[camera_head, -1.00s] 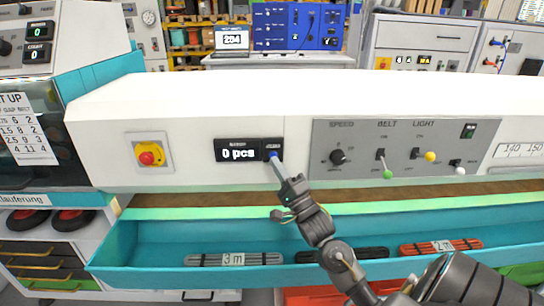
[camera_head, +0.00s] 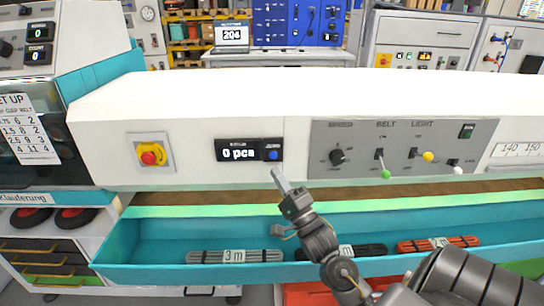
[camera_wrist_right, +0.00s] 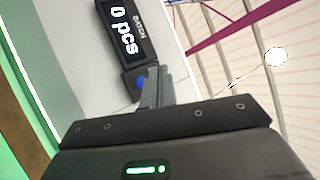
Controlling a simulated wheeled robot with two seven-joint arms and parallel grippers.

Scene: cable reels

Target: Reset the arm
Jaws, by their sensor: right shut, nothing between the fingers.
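My right gripper (camera_head: 278,175) is in the middle of the head view, its fingers together and empty. It is just below and apart from the blue button (camera_head: 273,155) beside the counter display (camera_head: 237,150), which reads "0 pcs". In the right wrist view the shut fingers (camera_wrist_right: 155,88) point toward the blue button (camera_wrist_right: 142,83) and the display (camera_wrist_right: 122,32). My right arm comes in from the lower right. My left gripper is not in view.
The white machine front carries a red and yellow emergency stop (camera_head: 149,155) and a grey switch panel (camera_head: 400,165). Below is a teal tray (camera_head: 160,232) holding a grey cable bundle (camera_head: 205,257), a black one (camera_head: 370,250) and a red one (camera_head: 408,246). Space before the front is free.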

